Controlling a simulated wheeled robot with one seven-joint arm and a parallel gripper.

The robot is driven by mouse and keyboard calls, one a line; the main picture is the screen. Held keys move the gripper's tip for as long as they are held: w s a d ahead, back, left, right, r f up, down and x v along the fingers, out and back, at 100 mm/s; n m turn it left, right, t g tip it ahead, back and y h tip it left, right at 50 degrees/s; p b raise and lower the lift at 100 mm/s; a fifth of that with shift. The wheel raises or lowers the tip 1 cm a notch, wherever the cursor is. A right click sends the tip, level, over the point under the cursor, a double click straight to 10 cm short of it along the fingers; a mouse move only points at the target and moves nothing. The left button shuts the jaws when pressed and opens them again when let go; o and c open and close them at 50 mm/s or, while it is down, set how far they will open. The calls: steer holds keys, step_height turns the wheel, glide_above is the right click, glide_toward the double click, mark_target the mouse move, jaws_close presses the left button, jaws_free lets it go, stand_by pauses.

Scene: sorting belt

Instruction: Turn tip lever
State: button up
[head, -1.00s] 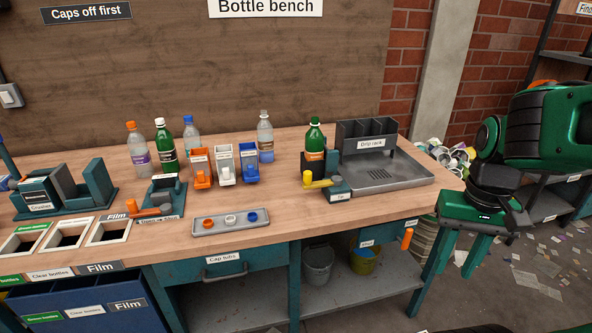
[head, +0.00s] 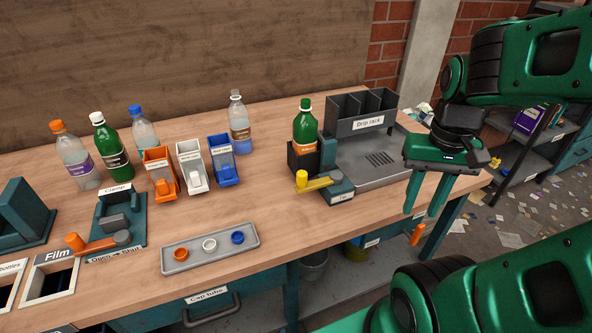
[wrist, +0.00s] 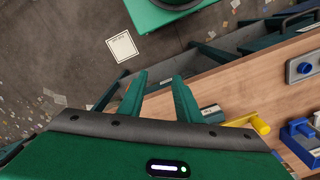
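The tip lever is a yellow handle (head: 316,185) with an upright knob, on a small teal base (head: 340,191) labelled "Tip" at the front of the bench. Behind it a green bottle (head: 305,127) with an orange label stands upright in a dark holder (head: 297,160). My gripper (head: 425,193) is open and empty, fingers pointing down, to the right of the lever and apart from it, near the bench's front right edge. In the wrist view my gripper (wrist: 160,95) shows spread fingers with nothing between them; the yellow lever (wrist: 250,122) is to their right.
A drip rack (head: 400,165) with a grey tray stands behind the gripper. A cap tray (head: 250,240), cap tubs (head: 191,168), several bottles and a clamp with an orange lever (head: 90,244) lie left. Bench wood between cap tray and lever is clear.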

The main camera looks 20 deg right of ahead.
steer(key=shift+o, duration=1.1)
steer(key=shift+s+r, duration=0.2)
steer(key=shift+s, duration=0.1)
step_height(320, 180, up, 6)
steer(key=f+n, duration=0.1)
steer(key=n, duration=0.4)
glide_above(301, 173)
steer(key=shift+d+r, duration=0.25)
steer(key=shift+d, duration=0.05)
steer(key=shift+a+f, duration=0.15)
steer(key=shift+a, duration=0.1)
steer(key=shift+w+f, duration=0.1)
steer(key=shift+f, duration=0.25)
step_height(301, 173, down, 10)
steer(key=shift+d+r, duration=0.1)
steer(key=shift+r, duration=0.05)
jaws_close()
